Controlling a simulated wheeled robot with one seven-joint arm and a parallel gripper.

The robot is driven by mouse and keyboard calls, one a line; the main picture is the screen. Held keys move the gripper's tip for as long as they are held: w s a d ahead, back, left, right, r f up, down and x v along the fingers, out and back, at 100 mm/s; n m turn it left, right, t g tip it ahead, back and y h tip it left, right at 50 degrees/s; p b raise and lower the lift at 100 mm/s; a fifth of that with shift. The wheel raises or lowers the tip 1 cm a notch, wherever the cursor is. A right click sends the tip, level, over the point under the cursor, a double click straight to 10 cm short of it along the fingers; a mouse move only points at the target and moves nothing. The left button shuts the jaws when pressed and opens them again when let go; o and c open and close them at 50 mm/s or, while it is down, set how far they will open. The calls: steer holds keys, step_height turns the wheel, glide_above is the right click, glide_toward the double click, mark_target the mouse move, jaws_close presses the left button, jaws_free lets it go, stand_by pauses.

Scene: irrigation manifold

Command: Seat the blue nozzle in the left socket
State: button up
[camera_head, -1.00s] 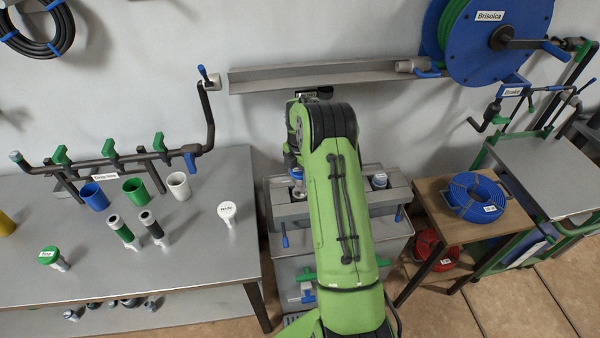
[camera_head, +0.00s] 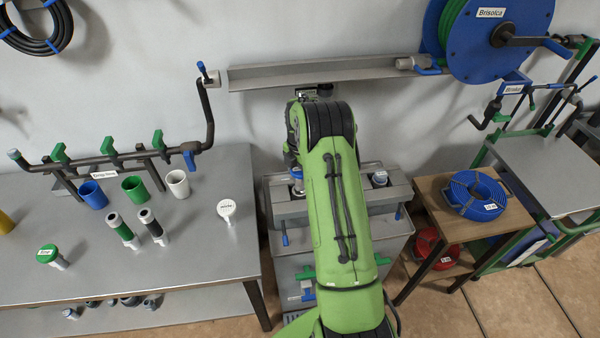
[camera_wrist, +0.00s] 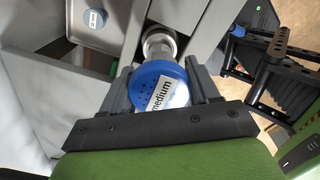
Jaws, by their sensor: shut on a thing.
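The blue nozzle (camera_wrist: 158,86), with a "medium" label on its round head, is between my gripper's fingers (camera_wrist: 163,88) in the wrist view. My gripper is shut on it. A pale metallic ring (camera_wrist: 160,42) shows just beyond the head; I cannot tell whether it is the nozzle's stem or the socket's rim. In the head view the blue nozzle (camera_head: 296,174) is at the left socket position of the grey manifold (camera_head: 290,208), partly behind my arm. The right socket (camera_head: 379,179) shows right of my arm. How deep the nozzle sits is hidden.
The left bench (camera_head: 200,235) holds a green nozzle (camera_head: 49,254), a white nozzle (camera_head: 226,209), blue, green and white cups, and two dark-and-green cylinders. A wooden stand with a blue hose coil (camera_head: 474,193) is at right. A metal shelf rail (camera_head: 320,72) crosses the wall behind.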

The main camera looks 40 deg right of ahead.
steer(key=shift+f, duration=0.15)
stand_by(0.3)
steer(key=shift+f+b, duration=0.45)
steer(key=shift+f, duration=0.05)
steer(key=shift+f+b, duration=0.45)
steer(key=shift+f, duration=0.15)
steer(key=shift+f+b, duration=0.6)
steer(key=shift+f, duration=0.2)
stand_by(0.7)
steer(key=o, duration=1.3)
steer(key=shift+r, duration=0.1)
